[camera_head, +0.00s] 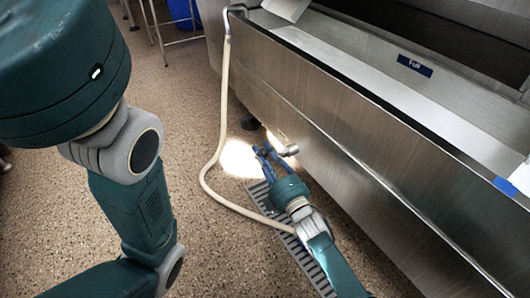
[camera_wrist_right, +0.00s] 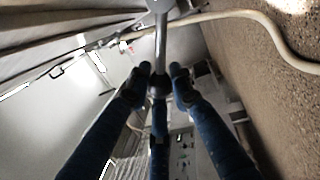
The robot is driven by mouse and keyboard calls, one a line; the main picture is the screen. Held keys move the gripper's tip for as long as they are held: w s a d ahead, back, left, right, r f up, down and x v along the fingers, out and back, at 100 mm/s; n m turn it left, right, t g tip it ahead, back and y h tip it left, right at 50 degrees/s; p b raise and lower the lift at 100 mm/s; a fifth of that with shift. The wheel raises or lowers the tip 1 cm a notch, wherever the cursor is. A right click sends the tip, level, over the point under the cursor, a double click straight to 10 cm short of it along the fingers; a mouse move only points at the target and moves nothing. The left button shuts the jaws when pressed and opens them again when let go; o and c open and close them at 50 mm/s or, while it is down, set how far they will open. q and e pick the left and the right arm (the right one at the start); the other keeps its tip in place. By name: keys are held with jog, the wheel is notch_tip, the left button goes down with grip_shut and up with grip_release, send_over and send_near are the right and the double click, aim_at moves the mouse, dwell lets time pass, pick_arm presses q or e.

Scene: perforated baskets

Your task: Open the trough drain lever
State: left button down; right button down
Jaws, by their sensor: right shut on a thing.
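The steel trough (camera_head: 350,140) runs diagonally across the right of the head view. A metal drain fitting (camera_head: 289,150) sticks out low on its front side. In the right wrist view the drain lever (camera_wrist_right: 161,45) is a thin metal rod running up from between the fingertips. My right gripper (camera_head: 262,151), with blue fingers, is beside the fitting, close to the floor. It is shut on the lever, with one finger on each side in the right wrist view (camera_wrist_right: 159,82). The lever's grasped end is partly hidden by the fingers. My left gripper is out of view.
A pale hose (camera_head: 223,110) hangs from the trough's far corner and curves over the brown speckled floor (camera_head: 185,90). A slotted floor grate (camera_head: 300,255) lies under my right arm. A metal stand (camera_head: 160,25) and blue bin (camera_head: 184,12) are at the back.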

jog(key=shift+a+f, duration=0.1)
dwell(0.4)
jog(key=c, duration=1.5)
grip_release()
notch_tip(320, 180, up, 10)
